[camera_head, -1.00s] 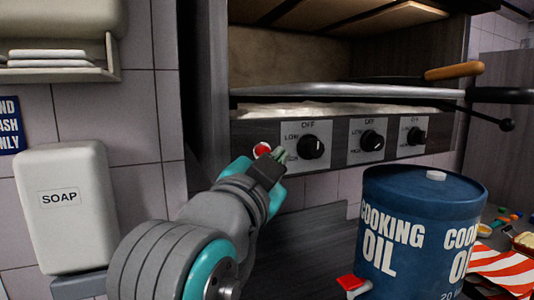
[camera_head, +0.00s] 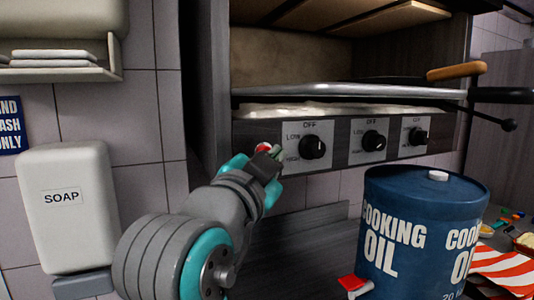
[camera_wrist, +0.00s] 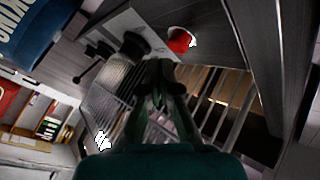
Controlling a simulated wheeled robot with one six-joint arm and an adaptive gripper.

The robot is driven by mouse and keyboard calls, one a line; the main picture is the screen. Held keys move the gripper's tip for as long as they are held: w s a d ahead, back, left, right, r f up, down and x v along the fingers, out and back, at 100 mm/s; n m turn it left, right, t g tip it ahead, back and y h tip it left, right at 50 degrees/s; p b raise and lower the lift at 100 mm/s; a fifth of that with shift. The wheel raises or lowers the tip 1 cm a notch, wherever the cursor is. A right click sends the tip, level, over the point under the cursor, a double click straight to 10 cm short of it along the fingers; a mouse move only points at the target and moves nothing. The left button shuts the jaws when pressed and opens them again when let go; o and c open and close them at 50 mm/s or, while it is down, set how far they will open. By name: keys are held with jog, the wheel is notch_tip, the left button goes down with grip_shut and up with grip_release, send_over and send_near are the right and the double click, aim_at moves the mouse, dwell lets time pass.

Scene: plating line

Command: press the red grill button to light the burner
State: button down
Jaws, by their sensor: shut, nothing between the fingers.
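The red grill button (camera_head: 262,147) sits on the grill's front panel, left of the first black knob. In the head view my gripper (camera_head: 272,153) is in front of it and hides part of it. In the wrist view the round red button (camera_wrist: 178,41) stands out from the panel, just beyond and to the right of my fingertips (camera_wrist: 158,72). The fingers are shut and empty. In the wrist view the tips appear apart from the button; the exact gap in depth cannot be told.
Black knobs (camera_head: 312,146) line the panel (camera_head: 340,132) close to the right of my gripper. A blue cooking oil drum (camera_head: 420,225) stands at lower right. A white soap dispenser (camera_head: 66,210) hangs on the tiled wall at left. A wooden-handled pan (camera_head: 455,72) is above.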

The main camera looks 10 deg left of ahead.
jog(key=shift+w+a, duration=0.1)
dwell(0.7)
jog(key=shift+w+a, duration=0.15)
jog(key=shift+w, duration=0.1)
jog(key=shift+w+a, duration=0.3)
jog(key=shift+w, duration=0.1)
dwell(1.0)
jog(key=shift+s+d, duration=0.55)
jog(key=shift+s, duration=0.2)
dwell(0.3)
jog(key=s+d, duration=0.1)
jog(key=s, duration=0.1)
jog(key=s+d, duration=0.1)
jog(key=s, duration=0.1)
jog(key=shift+d, duration=0.4)
jog(key=shift+f, duration=0.1)
dwell(0.4)
